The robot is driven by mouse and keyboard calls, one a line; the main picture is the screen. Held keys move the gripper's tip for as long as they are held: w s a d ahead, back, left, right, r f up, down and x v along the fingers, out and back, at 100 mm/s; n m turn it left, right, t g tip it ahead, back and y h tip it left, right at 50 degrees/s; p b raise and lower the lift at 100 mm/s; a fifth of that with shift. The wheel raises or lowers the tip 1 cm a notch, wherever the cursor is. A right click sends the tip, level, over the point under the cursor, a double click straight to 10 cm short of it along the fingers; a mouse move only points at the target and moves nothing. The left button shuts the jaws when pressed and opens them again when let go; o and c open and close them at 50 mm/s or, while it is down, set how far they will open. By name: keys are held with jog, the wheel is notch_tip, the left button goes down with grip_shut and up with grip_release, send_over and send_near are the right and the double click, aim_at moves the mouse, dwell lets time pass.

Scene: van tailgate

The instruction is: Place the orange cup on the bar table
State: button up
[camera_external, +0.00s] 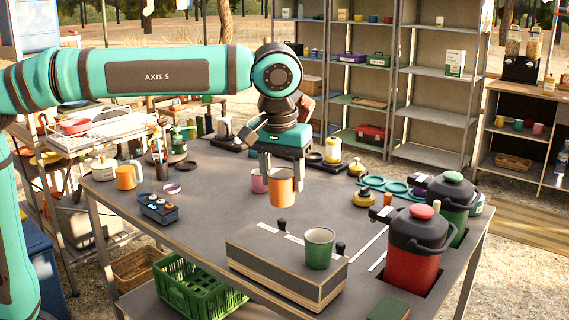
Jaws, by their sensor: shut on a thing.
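An orange cup (281,190) is upright in my gripper (281,171), over the middle of the grey table (200,220). My gripper points down from above and its fingers are closed on the cup near its rim. The view does not show clearly whether the cup's base touches the tabletop. Another orange vessel, a mug with a handle (126,177), stands at the table's left.
Red (411,262) and green (449,203) lidded containers stand right. Bare tabletop lies left of the held cup.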

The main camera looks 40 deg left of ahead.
jog(key=w+a+f+n, duration=0.3)
jog(key=w+a+n, duration=0.1)
jog(key=a, duration=0.9)
jog(key=w+a+f+n+g+y, duration=0.15)
jog(key=w+a+n, duration=0.3)
jog(key=a, duration=0.95)
jog(key=w+a+f+n+h, duration=0.1)
jog(key=w+a+f+n, duration=0.3)
jog(key=a, duration=0.9)
jog(key=shift+n+y, duration=0.25)
jog(key=shift+n, duration=0.2)
jog(key=shift+s+d+f, duration=0.1)
jog(key=shift+s+f, duration=0.05)
jog(key=shift+f, duration=4.4)
jog(key=shift+f, duration=0.15)
jog(key=o, duration=1)
jog(key=r, duration=0.4)
jog(key=d+r, duration=0.1)
jog(key=r, duration=0.7)
jog(key=shift+s+d+r, duration=0.1)
jog(key=shift+d, duration=0.1)
